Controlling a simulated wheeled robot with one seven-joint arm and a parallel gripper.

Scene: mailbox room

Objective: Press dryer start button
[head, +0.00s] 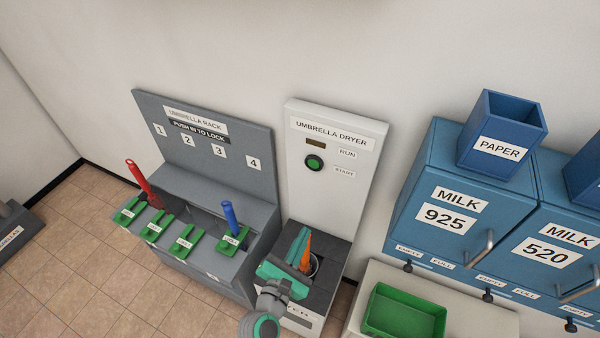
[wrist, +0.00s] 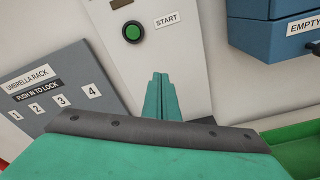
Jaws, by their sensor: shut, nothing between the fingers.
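The umbrella dryer (head: 335,205) is a tall white unit with a dark base. Its round green start button (head: 314,162) sits in a black ring on the front panel, below a small dark display (head: 316,143). In the wrist view the green button (wrist: 132,32) shows above and left of my fingertips, beside a START label. My gripper (head: 302,250) is teal and shut, in front of the dryer's lower part, below the button and apart from it. In the wrist view the closed fingers (wrist: 161,85) point toward the panel. An orange umbrella (head: 306,252) stands in the dryer's opening, partly hidden by my gripper.
A grey umbrella rack (head: 221,193) with a red umbrella (head: 141,182) and a blue one (head: 229,215) stands left. Blue milk boxes (head: 448,216) hang at right, with a blue paper bin (head: 502,130) on top. A green tray (head: 402,315) lies below them.

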